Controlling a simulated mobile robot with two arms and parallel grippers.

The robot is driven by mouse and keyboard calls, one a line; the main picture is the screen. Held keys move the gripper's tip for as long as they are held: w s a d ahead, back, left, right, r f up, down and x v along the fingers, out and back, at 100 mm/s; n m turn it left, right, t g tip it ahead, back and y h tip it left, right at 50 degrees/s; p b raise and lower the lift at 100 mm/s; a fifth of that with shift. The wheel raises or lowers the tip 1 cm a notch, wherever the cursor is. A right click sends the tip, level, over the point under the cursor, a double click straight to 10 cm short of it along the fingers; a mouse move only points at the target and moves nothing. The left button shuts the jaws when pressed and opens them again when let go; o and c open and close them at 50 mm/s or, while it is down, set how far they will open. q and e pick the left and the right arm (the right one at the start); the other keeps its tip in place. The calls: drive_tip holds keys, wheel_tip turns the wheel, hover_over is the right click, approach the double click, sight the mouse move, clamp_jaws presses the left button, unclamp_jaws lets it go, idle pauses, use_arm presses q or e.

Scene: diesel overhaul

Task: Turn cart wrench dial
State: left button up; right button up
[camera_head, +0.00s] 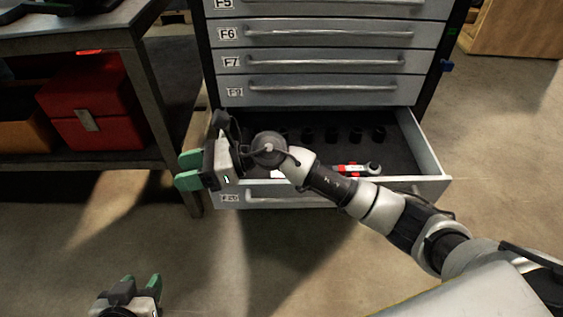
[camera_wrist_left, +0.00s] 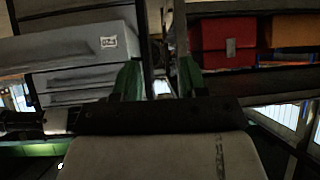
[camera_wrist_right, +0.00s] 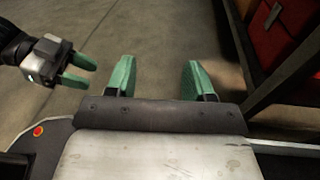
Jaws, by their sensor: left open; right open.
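A wrench (camera_head: 358,168) with a red section and a grey head lies in the open bottom drawer (camera_head: 429,157) of the grey cabinet. My right forearm covers part of it, and no dial can be made out. My right gripper (camera_head: 189,170) is open and empty past the drawer's left end, with its green fingers pointing left. Its fingers also show in the right wrist view (camera_wrist_right: 158,78), with bare floor between them. My left gripper (camera_head: 141,283) is open and empty, low over the floor at the lower left. It also shows in the right wrist view (camera_wrist_right: 78,68).
Several dark sockets (camera_head: 332,134) stand at the back of the drawer. Closed drawers (camera_head: 320,62) are above it. A workbench (camera_head: 70,42) on the left has a red box (camera_head: 97,108) and an orange box (camera_head: 22,132) on its lower shelf. Floor in front is clear.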

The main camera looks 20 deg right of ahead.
drive_tip(key=w+d+f+n+g+h, duration=0.15)
drive_tip(key=w+d+n+h, duration=0.3)
drive_tip(key=d+h, duration=0.5)
drive_tip(key=w+d+f+n+g+h, duration=0.1)
drive_tip(key=w+d+f+n+h, duration=0.35)
drive_tip(key=d, duration=0.75)
wheel_tip(320, 180, down, 7)
drive_tip(key=shift+w+d+f+m+t+h+b, duration=0.1)
drive_tip(key=shift+m+t+h+b, duration=0.15)
drive_tip(key=shift+m+h+b, duration=0.8)
drive_tip(key=shift+f+b, duration=0.3)
drive_tip(key=shift+f, duration=0.35)
use_arm(q)
drive_tip(key=w+d+r+t+h, duration=0.1)
drive_tip(key=r+t, duration=0.4)
drive_tip(key=r, duration=0.1)
drive_tip(key=w+d+r+t+h, duration=0.2)
drive_tip(key=r+t, duration=0.3)
drive_tip(key=shift+w+r, duration=0.3)
drive_tip(key=shift+r, duration=0.1)
use_arm(e)
drive_tip(key=c, duration=0.9)
drive_tip(key=shift+c, duration=0.2)
